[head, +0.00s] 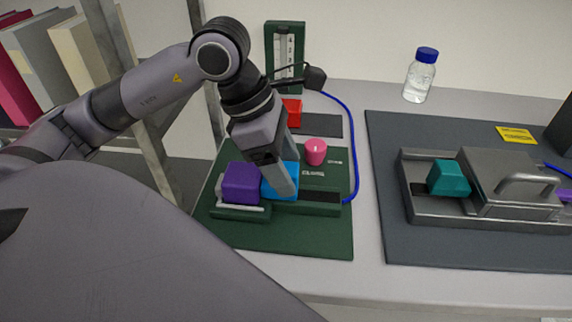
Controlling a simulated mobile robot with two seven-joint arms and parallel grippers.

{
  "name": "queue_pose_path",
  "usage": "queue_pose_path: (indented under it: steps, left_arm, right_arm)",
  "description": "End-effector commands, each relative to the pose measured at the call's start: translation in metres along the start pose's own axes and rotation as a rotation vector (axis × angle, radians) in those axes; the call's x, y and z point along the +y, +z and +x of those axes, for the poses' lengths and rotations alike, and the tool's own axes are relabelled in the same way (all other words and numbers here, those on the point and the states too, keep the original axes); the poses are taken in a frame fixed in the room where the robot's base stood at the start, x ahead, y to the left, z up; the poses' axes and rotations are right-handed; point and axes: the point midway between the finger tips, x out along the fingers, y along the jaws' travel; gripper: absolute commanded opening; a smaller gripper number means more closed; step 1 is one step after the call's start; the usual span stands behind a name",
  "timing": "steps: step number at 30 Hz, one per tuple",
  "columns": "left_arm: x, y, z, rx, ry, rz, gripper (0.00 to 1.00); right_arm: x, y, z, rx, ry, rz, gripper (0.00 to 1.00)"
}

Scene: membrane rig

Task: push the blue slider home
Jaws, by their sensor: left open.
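The blue slider (288,177) is a bright blue block on the rail of the green rig (290,241). It sits just right of a purple block (242,184), and my left gripper partly hides it. My left gripper (279,188) is open, pointing down at the blue slider, with a finger in front of it. I cannot tell whether the finger touches the slider. The dark slot (322,197) of the rail runs on to the right of the slider. My right gripper is not in view.
A pink knob (316,151) and a red block (292,112) stand behind the rail. A blue cable (354,135) curves along the rig's right side. A grey rig with a teal block (448,178) is at right. A bottle (420,77) stands at the back.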

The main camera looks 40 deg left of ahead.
Motion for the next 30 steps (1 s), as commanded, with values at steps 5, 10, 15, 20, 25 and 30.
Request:
queue_pose_path:
  steps: [5, 10, 15, 20, 25, 30]
  left_arm:
    - [0.001, 0.000, -0.030, -0.001, 0.007, 0.000, 0.64]
    - [0.001, 0.000, -0.054, 0.000, 0.005, 0.000, 0.64]
    - [0.000, 0.000, -0.064, 0.001, 0.003, 0.000, 0.64]
    - [0.000, 0.000, -0.065, 0.001, 0.002, 0.000, 0.64]
    - [0.000, 0.000, -0.064, 0.001, 0.002, 0.000, 0.64]
    - [0.000, 0.000, -0.064, 0.001, 0.002, 0.000, 0.64]
  right_arm:
    - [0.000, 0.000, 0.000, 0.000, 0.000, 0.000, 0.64]
    - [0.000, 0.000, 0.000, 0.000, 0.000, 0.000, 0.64]
    - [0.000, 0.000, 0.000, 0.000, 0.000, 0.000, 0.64]
    - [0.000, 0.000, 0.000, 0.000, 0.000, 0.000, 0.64]
    - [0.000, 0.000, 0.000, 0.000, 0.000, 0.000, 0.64]
    - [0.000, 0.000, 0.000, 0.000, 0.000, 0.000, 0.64]
